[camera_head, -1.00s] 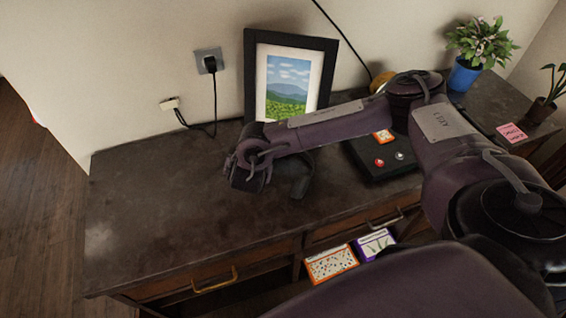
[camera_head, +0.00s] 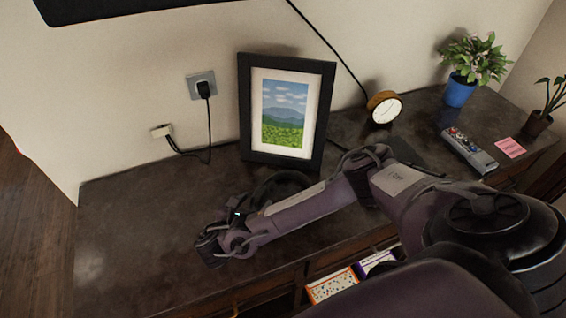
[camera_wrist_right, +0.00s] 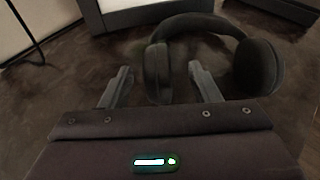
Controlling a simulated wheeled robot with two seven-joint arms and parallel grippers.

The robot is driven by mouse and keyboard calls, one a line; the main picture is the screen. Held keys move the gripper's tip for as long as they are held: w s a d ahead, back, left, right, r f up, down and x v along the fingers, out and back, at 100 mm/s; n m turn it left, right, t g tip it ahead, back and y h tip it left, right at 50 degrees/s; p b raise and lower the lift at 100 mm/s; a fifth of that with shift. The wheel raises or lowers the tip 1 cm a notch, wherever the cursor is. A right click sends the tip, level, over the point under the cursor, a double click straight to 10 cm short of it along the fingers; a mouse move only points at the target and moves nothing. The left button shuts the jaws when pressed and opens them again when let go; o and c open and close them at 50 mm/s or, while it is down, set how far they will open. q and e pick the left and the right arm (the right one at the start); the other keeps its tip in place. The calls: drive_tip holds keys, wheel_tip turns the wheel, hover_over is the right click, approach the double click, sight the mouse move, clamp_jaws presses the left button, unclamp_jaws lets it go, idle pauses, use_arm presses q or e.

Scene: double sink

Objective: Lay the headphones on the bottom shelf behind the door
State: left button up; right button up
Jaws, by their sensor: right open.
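The black headphones (camera_head: 283,176) lie on the dark tabletop in front of the picture frame, partly hidden by my right arm. In the right wrist view, their headband (camera_wrist_right: 205,22) arches at the far side, with one ear cup at each end. My right gripper (camera_wrist_right: 160,72) is open, with its fingers on either side of the left ear cup (camera_wrist_right: 157,73); contact cannot be told. In the head view, the right gripper (camera_head: 246,203) is beside the headphones, its fingers hard to make out. My left gripper is out of view. No door or bottom shelf can be made out.
The picture frame (camera_head: 285,110) stands close behind the headphones. A clock (camera_head: 384,108), a remote (camera_head: 469,150), a pink note (camera_head: 510,147) and potted plants (camera_head: 460,90) are to the right. Small boxes (camera_head: 332,285) sit below the tabletop. The table's left part is clear.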

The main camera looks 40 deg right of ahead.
drive_tip(key=x, duration=0.4)
drive_tip(key=shift+w+a+f+p, duration=0.1)
drive_tip(key=shift+w+f+p, duration=0.05)
drive_tip(key=shift+p, duration=0.2)
clamp_jaws()
